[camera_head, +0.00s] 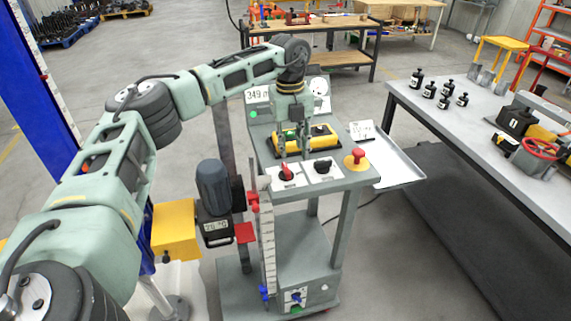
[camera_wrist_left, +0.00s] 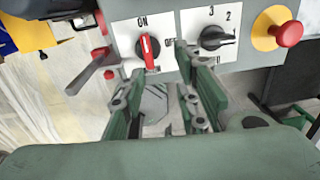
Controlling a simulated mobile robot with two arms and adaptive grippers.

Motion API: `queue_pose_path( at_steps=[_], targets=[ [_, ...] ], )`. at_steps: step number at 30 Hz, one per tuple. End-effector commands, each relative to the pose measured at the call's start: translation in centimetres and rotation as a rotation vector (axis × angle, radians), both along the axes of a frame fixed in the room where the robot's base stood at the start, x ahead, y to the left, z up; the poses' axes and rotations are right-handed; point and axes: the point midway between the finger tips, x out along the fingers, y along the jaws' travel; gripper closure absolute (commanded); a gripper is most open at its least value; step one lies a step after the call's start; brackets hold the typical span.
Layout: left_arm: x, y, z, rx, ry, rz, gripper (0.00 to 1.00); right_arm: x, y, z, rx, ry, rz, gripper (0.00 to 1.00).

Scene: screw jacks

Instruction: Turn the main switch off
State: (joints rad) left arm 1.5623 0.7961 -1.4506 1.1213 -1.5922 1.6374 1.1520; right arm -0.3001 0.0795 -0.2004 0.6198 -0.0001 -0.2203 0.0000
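The main switch is a red rotary knob (camera_wrist_left: 148,50) on a white plate (camera_wrist_left: 127,35) marked ON at the top and OFF at the right. Its handle stands upright in the wrist view, in line with ON. In the head view the red knob (camera_head: 287,173) sits on the front panel of the grey cart. My left gripper (camera_head: 294,154) reaches down over the panel, also seen in the left wrist view (camera_wrist_left: 172,72). Its fingers are apart with nothing between them. The left fingertip is close to the knob's lower end; contact cannot be told. My right gripper is not in view.
A black selector knob (camera_wrist_left: 215,37) and a red mushroom button (camera_wrist_left: 289,34) on yellow are right of the switch. A yellow device (camera_head: 318,137) lies behind the panel.

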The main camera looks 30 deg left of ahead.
Motion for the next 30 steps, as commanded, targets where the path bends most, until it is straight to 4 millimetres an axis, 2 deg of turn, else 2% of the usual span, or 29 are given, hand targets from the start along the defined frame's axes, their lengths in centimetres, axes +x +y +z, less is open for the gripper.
queue_pose_path(
  at_steps=[2,5,18,23,30],
  targets=[
    [-0.4,1.5,0.7,0.035,0.016,0.032,0.70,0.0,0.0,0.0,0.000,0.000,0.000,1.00],
    [-0.6,2.1,0.3,0.048,0.027,0.044,0.70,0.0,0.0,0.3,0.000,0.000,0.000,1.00],
    [-0.6,1.9,-6.0,0.043,0.025,0.039,0.70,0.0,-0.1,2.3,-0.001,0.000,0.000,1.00],
    [-0.6,1.8,-6.8,0.043,0.023,0.038,0.70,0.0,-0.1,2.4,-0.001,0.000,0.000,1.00],
    [-0.6,1.8,-6.9,0.042,0.022,0.038,0.72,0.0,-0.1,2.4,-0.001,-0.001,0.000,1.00]
  ],
)
